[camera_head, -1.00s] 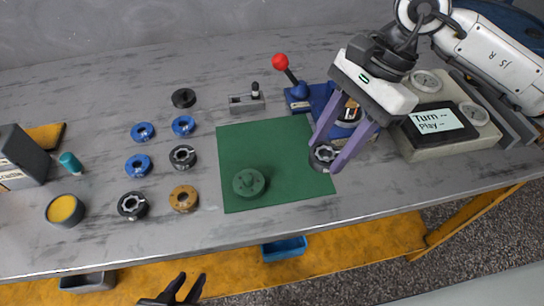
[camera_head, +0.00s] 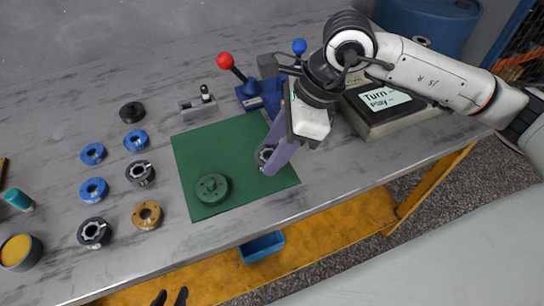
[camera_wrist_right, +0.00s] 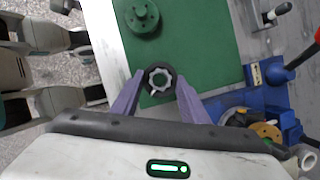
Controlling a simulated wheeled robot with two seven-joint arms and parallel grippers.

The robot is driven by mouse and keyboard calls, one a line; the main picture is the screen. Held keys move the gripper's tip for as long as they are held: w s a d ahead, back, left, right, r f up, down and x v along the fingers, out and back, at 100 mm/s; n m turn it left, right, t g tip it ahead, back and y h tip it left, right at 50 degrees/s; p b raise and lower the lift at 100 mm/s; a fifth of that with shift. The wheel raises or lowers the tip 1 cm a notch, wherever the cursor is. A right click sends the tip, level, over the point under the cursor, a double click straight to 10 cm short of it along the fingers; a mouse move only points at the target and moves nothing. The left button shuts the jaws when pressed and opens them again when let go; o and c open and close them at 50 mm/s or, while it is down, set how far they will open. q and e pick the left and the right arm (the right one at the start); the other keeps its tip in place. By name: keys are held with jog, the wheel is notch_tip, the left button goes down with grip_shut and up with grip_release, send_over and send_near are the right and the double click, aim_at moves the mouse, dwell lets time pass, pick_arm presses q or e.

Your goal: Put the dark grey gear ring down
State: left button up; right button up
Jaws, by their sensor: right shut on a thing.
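The dark grey gear ring (camera_head: 264,155) is between the purple fingers of my right gripper (camera_head: 272,160), over the right part of the green mat (camera_head: 240,131). In the right wrist view the gear ring (camera_wrist_right: 159,79) sits at the fingertips of my right gripper (camera_wrist_right: 158,88), with its toothed hole facing the camera. The right gripper is shut on it. I cannot tell whether the ring touches the mat. My left gripper (camera_head: 171,299) shows only as dark fingertips at the bottom edge, apart from each other, with nothing seen between them.
A green round part (camera_head: 212,188) lies on the mat, left of the ring. Several blue, black and orange rings lie left of the mat. A blue fixture with a red-knobbed lever (camera_head: 226,61) stands behind it. The mat's middle is clear.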

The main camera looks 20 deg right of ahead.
jog(key=shift+f, duration=1.55)
jog(key=o, duration=1.3)
jog(key=shift+f, duration=0.1)
jog(key=v, duration=1.2)
